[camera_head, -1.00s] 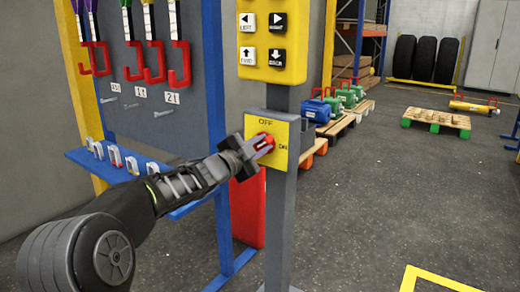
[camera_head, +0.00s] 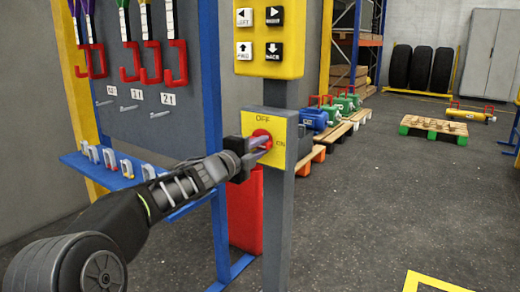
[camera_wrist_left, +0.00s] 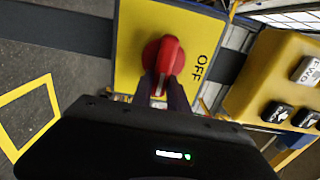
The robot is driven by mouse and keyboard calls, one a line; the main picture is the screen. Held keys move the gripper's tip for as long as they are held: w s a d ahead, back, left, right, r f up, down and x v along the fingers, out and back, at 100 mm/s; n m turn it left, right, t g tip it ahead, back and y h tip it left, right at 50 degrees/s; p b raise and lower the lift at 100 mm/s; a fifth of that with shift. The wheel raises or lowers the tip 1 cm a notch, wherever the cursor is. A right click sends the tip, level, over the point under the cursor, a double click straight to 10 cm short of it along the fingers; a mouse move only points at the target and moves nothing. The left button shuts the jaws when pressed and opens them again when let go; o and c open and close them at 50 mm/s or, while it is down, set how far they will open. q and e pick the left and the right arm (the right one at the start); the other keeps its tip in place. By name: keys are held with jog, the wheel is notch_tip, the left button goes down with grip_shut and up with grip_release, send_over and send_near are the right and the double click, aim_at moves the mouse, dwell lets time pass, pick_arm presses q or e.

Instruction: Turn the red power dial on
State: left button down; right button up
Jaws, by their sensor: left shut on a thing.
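The red power dial (camera_head: 262,139) sits on a yellow plate (camera_head: 284,118) marked OFF at the top and ON at the right, on a grey post. My left gripper (camera_head: 260,146) reaches it from the lower left, with its fingers shut on the dial. In the left wrist view, the dial's red handle (camera_wrist_left: 165,58) runs up and down the picture, its lower end between the fingertips (camera_wrist_left: 162,88). OFF shows to its right; ON is hidden there behind my gripper. My right gripper is not in view.
A yellow button panel (camera_head: 270,65) is above the dial on the same post. To the left stands a blue-framed tool board (camera_head: 213,100) with red hooks and a blue shelf (camera_head: 80,165). Open floor (camera_head: 360,215) lies to the right.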

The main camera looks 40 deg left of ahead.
pick_arm(q)
jog(key=shift+f, duration=0.1)
jog(key=c, duration=1.3)
grip_release()
jog(key=s+p, duration=0.1)
jog(key=s, duration=0.6)
jog(key=shift+s+d, duration=0.1)
jog(key=shift+s, duration=0.3)
